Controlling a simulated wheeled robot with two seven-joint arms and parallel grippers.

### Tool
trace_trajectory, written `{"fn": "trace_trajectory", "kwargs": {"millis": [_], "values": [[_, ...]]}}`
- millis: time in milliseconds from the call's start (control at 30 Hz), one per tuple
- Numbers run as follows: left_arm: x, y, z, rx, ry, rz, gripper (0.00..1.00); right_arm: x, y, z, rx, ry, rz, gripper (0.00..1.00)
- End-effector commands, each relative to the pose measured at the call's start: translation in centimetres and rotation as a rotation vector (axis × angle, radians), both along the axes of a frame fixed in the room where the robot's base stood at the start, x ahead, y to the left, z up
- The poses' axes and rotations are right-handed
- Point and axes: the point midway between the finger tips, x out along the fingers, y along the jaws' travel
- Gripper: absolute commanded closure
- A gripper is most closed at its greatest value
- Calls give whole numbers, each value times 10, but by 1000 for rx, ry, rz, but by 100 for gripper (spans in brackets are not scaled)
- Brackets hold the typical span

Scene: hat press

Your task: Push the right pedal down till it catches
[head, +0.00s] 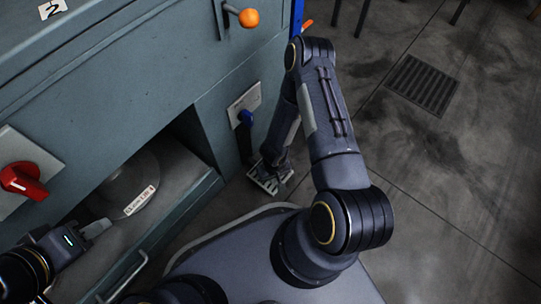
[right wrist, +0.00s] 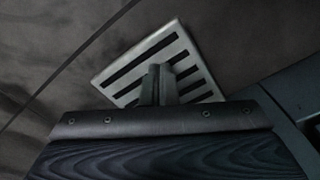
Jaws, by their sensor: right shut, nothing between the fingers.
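The right pedal (head: 262,184) is a pale metal plate with dark slots, low by the floor at the machine's right end. It also shows in the right wrist view (right wrist: 148,50), its near edge hidden behind my gripper. My right gripper (head: 284,170) reaches down to the pedal. In the right wrist view its shut, empty fingers (right wrist: 158,84) lie over the middle of the slotted plate. I cannot tell whether they touch it. My left gripper (head: 97,229) is at the lower left, by the machine's opening; I cannot tell if its fingers are apart.
The grey-green machine (head: 130,75) fills the left.

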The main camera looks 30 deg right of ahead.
Motion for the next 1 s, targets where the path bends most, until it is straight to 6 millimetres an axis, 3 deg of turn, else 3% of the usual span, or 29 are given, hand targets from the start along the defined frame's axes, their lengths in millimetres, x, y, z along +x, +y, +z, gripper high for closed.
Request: {"fn": "trace_trajectory", "kwargs": {"millis": [500, 1000], "values": [[0, 0, 49, 0, 0, 0, 64, 0, 1, 55, 1, 1, 2, 100], [0, 0, 50, 0, 0, 0, 64, -1, 1, 58, 1, 2, 1, 100]]}}
